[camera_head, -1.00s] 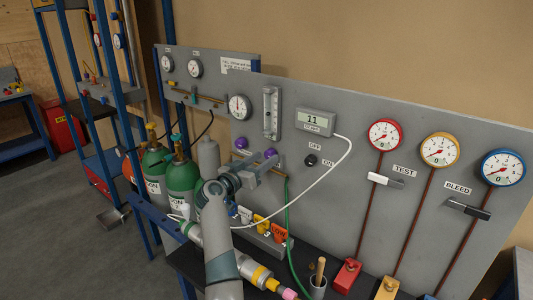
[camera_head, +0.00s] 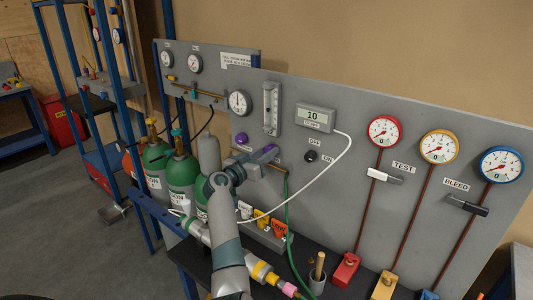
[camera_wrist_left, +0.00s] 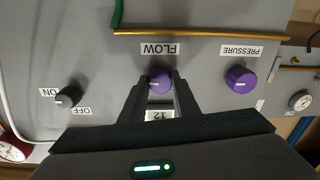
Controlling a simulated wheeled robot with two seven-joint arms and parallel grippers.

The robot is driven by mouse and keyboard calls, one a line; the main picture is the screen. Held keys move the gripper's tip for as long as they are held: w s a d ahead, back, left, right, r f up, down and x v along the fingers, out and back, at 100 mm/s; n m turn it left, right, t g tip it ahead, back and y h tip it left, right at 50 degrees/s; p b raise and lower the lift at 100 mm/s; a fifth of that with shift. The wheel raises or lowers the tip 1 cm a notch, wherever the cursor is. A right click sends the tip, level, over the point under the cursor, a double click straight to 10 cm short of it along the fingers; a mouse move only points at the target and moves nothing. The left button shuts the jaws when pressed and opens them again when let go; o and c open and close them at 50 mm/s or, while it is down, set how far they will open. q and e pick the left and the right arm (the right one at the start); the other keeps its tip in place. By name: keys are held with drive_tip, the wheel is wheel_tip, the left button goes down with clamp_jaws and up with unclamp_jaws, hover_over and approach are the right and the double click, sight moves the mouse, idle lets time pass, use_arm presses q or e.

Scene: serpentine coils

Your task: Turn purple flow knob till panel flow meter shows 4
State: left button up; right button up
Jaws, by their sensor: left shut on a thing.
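The purple FLOW knob (camera_wrist_left: 160,82) sits between the fingertips of my left gripper (camera_wrist_left: 160,84), which is shut on it. In the head view the gripper (camera_head: 266,158) reaches the panel, and a bit of the knob (camera_head: 270,148) shows purple. My right gripper is out of view.
A second purple knob, PRESSURE (camera_wrist_left: 240,79), is close beside. An OFF/ON black knob (camera_head: 311,157) is to the right. A white cable (camera_head: 340,160) and green hose (camera_head: 290,240) run near my arm. Green gas cylinders (camera_head: 182,173) stand left.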

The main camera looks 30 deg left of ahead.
use_arm(q)
drive_tip(key=shift+f, duration=0.1)
drive_tip(key=n+p, duration=0.2)
drive_tip(key=n, duration=1)
drive_tip(key=shift+a+p, duration=0.1)
drive_tip(key=shift+p, duration=0.2)
drive_tip(key=shift+n, duration=0.3)
idle(0.3)
drive_tip(key=o, duration=1)
drive_tip(key=shift+h, duration=0.3)
drive_tip(key=shift+o, duration=0.2)
drive_tip(key=shift+s, duration=0.15)
